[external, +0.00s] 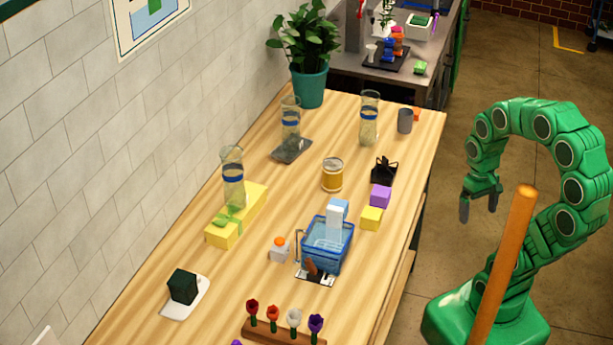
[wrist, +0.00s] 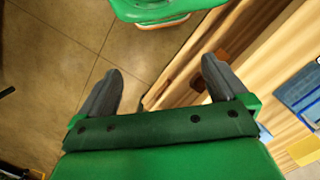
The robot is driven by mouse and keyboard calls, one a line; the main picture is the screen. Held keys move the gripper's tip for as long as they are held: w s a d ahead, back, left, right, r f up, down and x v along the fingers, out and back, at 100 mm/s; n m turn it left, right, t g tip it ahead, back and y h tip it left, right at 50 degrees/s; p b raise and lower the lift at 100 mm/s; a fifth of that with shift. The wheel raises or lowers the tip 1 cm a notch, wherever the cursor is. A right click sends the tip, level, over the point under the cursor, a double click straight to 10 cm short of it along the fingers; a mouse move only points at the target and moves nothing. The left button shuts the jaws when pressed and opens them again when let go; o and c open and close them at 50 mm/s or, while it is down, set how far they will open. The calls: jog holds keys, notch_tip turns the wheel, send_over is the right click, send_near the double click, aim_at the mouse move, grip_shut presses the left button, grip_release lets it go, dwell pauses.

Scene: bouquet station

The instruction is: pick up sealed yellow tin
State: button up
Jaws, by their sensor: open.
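The yellow tin (external: 332,175) stands upright near the middle of the wooden table in the external view, with a pale lid on top. It is not visible in the wrist view. My gripper (external: 480,204) hangs off the right side of the table, well apart from the tin, pointing down. In the wrist view my gripper (wrist: 162,85) has its two dark fingers spread wide with nothing between them, over the floor and the table's edge.
A blue basket (external: 327,245), yellow block (external: 371,218), purple block (external: 380,196) and black holder (external: 383,170) stand near the tin. Glass vases (external: 369,118) stand behind it. An orange post (external: 505,260) rises before my arm. The table (external: 290,190) is bare left of the tin.

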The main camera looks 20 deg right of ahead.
notch_tip(320, 180, up, 5)
jog(key=w+a+r+m+t+y, duration=0.1)
jog(key=w+a+m+y, duration=0.65)
jog(key=w, duration=0.75)
jog(key=w+a+r+m+y, duration=0.1)
jog(key=w+a+m+y, duration=0.3)
jog(key=w+a, duration=0.85)
jog(key=w+d+f+m+t+y, duration=0.15)
jog(key=w+m, duration=0.25)
jog(key=w, duration=0.5)
jog(key=w+d+f+m+t, duration=0.1)
jog(key=w+d+m+t, duration=0.1)
jog(key=w+m, duration=0.5)
jog(key=n, duration=0.2)
send_near(329, 167)
jog(key=shift+w+a+f, duration=0.3)
jog(key=shift+w+f, duration=0.15)
jog(key=shift+f, duration=0.1)
jog(key=shift+w+a+f, duration=0.3)
jog(key=shift+w+f, duration=0.2)
jog(key=shift+f, duration=0.05)
jog(key=shift+a+f, duration=0.25)
jog(key=shift+f, duration=0.15)
jog(key=shift+x, duration=3.65)
jog(key=shift+w+r, duration=0.1)
jog(key=shift+r, duration=0.1)
jog(key=c, duration=1.3)
